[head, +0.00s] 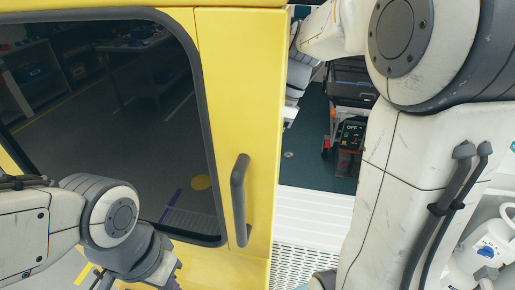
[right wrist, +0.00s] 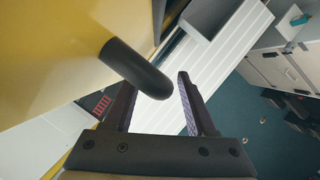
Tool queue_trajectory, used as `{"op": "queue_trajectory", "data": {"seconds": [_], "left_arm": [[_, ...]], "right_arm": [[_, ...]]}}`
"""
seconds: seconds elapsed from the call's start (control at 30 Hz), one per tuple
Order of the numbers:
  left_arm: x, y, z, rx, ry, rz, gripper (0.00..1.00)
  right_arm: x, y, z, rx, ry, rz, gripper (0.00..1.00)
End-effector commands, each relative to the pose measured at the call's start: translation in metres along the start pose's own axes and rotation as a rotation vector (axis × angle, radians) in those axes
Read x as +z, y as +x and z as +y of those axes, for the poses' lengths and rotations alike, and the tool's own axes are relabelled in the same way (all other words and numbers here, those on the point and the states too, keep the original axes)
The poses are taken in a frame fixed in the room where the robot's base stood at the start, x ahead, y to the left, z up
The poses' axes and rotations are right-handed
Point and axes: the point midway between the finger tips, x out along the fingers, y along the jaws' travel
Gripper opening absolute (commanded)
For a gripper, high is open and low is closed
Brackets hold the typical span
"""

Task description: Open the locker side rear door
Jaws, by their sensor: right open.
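The yellow rear door (head: 236,70) fills the left and middle of the head view, with a dark window. A black upright bar handle (head: 240,200) is on its right part, and no gripper touches it in that view. In the right wrist view, a black rounded bar (right wrist: 135,68) sticks out from a yellow surface (right wrist: 50,55). My right gripper (right wrist: 157,98) is open there, with the bar's end lying between the fingertips in the picture; contact cannot be told. In the head view neither gripper's fingers show. My left arm's wrist is low in front of the door.
Right of the door edge is an opening with a dark green floor (head: 312,140), a white step (head: 315,210) and a perforated plate (head: 305,262). Equipment with a screen (head: 350,132) stands inside. My right arm covers much of the right side. A white device (head: 485,250) is at far right.

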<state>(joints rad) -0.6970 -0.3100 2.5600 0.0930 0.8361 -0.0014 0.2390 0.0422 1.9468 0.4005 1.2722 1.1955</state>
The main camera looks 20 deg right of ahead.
Motion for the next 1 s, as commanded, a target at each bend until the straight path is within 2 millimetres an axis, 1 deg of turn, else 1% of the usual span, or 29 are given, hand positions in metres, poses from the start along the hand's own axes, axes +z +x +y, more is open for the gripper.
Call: {"op": "queue_trajectory", "data": {"seconds": [0.1,0.33,0.37,0.4,0.47,0.5,1.0], "left_arm": [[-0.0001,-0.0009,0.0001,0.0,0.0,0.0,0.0],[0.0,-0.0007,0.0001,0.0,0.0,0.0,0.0],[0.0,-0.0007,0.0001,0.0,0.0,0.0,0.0],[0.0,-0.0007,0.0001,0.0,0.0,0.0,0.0],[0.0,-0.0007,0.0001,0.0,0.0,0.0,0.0],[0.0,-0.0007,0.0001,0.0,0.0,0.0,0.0],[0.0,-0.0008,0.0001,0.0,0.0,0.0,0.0]], "right_arm": [[0.0001,0.0055,0.0002,0.0,-0.001,0.0,0.57],[0.0,0.0065,0.0,0.0,-0.001,0.001,0.57],[0.0,0.0065,0.0,0.0,-0.001,0.001,0.53],[0.0,0.0064,0.0,0.0,-0.001,0.001,0.38],[0.0001,0.0063,0.0,0.0,-0.001,0.001,0.15],[0.0001,0.0063,0.0,0.0,-0.001,0.001,0.0],[0.0001,0.0059,0.0,0.0,-0.001,0.0,0.0]]}}
